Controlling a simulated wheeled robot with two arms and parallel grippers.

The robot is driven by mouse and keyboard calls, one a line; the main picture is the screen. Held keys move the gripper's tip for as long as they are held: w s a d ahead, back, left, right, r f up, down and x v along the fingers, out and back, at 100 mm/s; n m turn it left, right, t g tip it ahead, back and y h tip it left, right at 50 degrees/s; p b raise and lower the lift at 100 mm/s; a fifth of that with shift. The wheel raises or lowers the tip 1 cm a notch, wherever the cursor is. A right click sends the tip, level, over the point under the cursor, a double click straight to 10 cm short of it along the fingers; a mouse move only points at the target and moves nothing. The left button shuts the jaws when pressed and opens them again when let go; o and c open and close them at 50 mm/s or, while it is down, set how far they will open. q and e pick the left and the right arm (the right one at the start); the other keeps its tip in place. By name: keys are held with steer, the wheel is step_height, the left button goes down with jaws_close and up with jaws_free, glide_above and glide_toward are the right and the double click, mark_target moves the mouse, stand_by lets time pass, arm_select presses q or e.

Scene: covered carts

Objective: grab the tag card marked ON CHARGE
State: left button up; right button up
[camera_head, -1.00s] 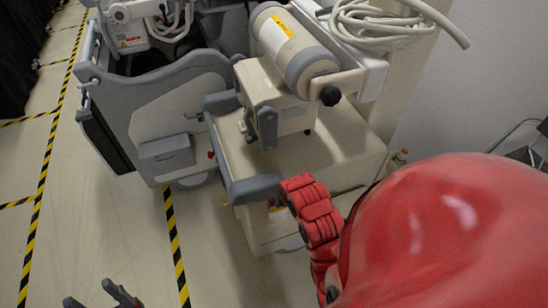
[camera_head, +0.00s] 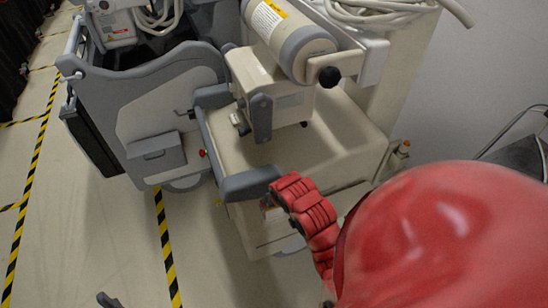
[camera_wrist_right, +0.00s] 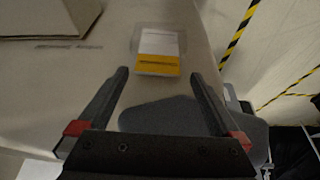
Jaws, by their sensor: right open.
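A tag card (camera_wrist_right: 158,50), white above and yellow below in a pale clear sleeve, lies on or against a beige surface in the right wrist view; its print is too small to read. My right gripper (camera_wrist_right: 160,74) is open, its two dark fingers apart at the card's near edge, with nothing between them. In the head view my red right arm (camera_head: 305,208) reaches to the grey handle (camera_head: 248,184) of a beige cart (camera_head: 335,135); the gripper and card cannot be made out there. Only a dark tip of my left gripper (camera_head: 108,300) shows at the bottom edge.
The beige cart carries a cylinder unit (camera_head: 290,35) with a black knob and coiled hoses (camera_head: 385,10). A grey-panelled cart (camera_head: 150,110) stands to its left. Yellow-black tape (camera_head: 165,245) marks the floor. Open floor (camera_head: 90,230) lies at lower left.

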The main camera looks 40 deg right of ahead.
mark_target(274, 211)
steer(key=p+x, duration=0.1)
steer(key=x, duration=0.5)
steer(key=shift+d, duration=0.2)
steer(key=shift+s, duration=0.1)
steer(key=shift+r, duration=0.1)
steer(key=c, duration=1.1)
steer(key=shift+r, duration=0.1)
